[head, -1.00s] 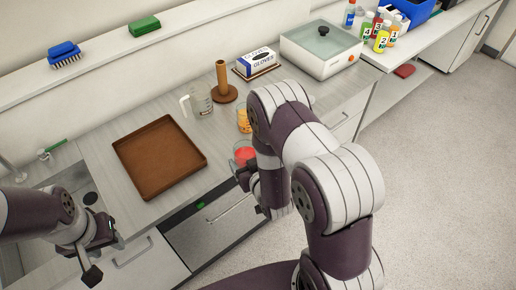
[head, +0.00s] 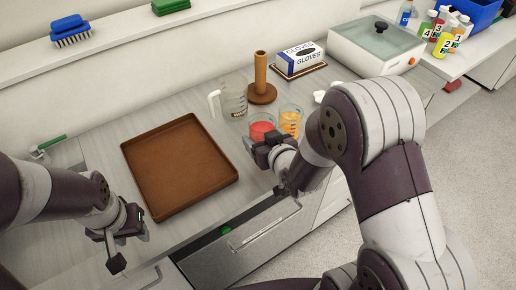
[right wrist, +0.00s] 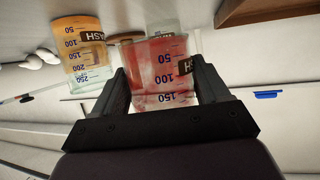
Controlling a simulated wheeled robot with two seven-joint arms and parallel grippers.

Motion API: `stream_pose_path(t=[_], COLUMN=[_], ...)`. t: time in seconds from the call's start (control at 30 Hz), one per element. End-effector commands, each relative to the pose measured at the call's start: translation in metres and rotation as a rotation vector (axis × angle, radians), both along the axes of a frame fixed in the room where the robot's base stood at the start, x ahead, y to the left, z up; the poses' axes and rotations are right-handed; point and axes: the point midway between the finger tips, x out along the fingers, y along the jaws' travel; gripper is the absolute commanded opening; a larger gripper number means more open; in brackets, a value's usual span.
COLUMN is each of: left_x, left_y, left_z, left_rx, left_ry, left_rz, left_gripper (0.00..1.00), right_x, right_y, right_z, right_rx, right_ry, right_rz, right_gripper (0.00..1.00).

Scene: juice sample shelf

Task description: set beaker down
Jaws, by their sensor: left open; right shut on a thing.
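My right gripper (head: 268,142) is shut on a beaker of red liquid (head: 262,128), at the counter beside the brown tray. The right wrist view shows the red beaker (right wrist: 160,62) between the two fingers of this gripper (right wrist: 163,82). A beaker of orange liquid (head: 291,118) stands close to its right; it also shows in the right wrist view (right wrist: 79,45). I cannot tell whether the red beaker's base touches the counter. My left gripper (head: 126,240) is open and empty over the counter's front left.
The brown tray (head: 178,165) lies on the counter. A clear jug (head: 234,98) and a brown post on a round base (head: 261,80) stand behind the beakers. A glove box (head: 299,59) and a lidded white appliance (head: 376,50) are farther right. An open drawer (head: 250,240) is below.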

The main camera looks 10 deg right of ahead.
Motion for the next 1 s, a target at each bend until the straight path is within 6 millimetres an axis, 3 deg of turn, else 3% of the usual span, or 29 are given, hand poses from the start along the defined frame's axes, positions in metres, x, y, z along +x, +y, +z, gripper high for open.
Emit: stream_pose_path(t=[0.1,0.33,0.73,0.77,0.8,0.83,1.0], left_x=[0.0,0.0,0.0,0.0,0.0,0.0,0.0], left_y=[0.0,0.0,0.0,0.0,0.0,0.0,0.0], left_z=[0.0,-0.001,-0.007,-0.005,-0.005,-0.005,-0.005], left_rx=[0.0,0.0,0.0,0.0,0.0,0.0,0.0], left_ry=[0.0,0.0,0.0,0.0,0.0,0.0,0.0], left_rz=[0.0,0.0,0.0,0.0,0.0,0.0,0.0], left_gripper=[0.43,0.43,0.43,0.43,0.43,0.43,0.43], right_x=[0.009,0.01,0.01,0.01,0.01,0.01,0.01], right_y=[0.008,0.009,0.008,0.008,0.008,0.008,0.008], right_z=[-0.008,-0.046,-0.053,-0.052,-0.051,-0.051,-0.051], right_rx=[-0.001,0.0,0.0,0.0,0.0,0.0,0.0], right_ry=[0.0,0.0,-0.003,-0.002,-0.002,-0.002,-0.002], right_rz=[0.0,-0.001,-0.001,-0.001,-0.001,-0.001,-0.001], right_gripper=[0.41,0.41,0.41,0.81,0.94,1.0,1.0])
